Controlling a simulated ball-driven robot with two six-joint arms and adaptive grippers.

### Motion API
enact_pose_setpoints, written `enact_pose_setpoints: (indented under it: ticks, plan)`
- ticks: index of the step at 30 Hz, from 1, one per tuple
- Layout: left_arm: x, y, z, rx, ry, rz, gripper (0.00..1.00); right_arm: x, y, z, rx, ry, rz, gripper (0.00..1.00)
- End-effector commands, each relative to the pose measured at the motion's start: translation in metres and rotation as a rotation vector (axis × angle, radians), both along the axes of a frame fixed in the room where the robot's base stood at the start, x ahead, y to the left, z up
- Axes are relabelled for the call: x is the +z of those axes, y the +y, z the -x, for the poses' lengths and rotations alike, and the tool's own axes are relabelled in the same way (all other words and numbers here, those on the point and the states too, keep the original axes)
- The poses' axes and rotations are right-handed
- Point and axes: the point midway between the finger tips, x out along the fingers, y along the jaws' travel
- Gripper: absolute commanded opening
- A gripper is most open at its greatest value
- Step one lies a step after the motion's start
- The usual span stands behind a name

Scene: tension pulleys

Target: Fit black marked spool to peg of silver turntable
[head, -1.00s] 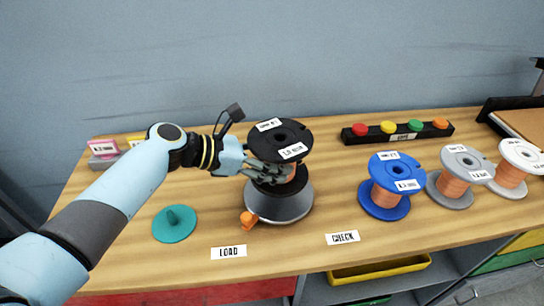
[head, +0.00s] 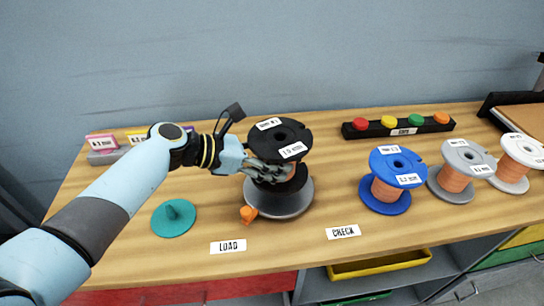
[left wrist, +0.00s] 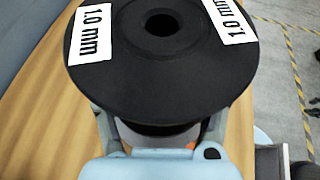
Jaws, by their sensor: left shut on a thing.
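The black spool (head: 280,135) with white labels and copper wire stands upright over the silver turntable (head: 292,207). Its lower flange is at the turntable's top; I cannot tell whether it touches or sits fully down, and the peg is hidden. My left gripper (head: 282,174) is shut on the spool's core between the flanges, from the left. In the left wrist view the spool's top flange (left wrist: 120,75) fills the upper middle, with "1.0 mm" labels and a centre hole. My right gripper is not in view.
A teal disc with a knob (head: 174,217) lies left, an orange knob (head: 248,214) by the turntable. Blue (head: 392,180), grey (head: 460,170) and white (head: 517,162) spools stand right. A black bar with coloured caps (head: 398,127) lies behind. The CHECK label (head: 343,232) area is clear.

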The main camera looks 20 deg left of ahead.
Motion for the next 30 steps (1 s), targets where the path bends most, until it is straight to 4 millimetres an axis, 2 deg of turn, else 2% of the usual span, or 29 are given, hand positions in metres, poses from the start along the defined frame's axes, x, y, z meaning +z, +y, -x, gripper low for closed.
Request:
enact_pose_setpoints:
  ticks: [16, 30]
  plan:
    - [0.001, 0.0, -0.001, 0.0, -0.003, 0.002, 0.06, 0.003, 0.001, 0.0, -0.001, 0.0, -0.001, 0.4]
    - [-0.013, 0.0, -0.001, 0.0, -0.003, 0.003, 0.06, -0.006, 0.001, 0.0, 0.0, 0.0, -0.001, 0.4]
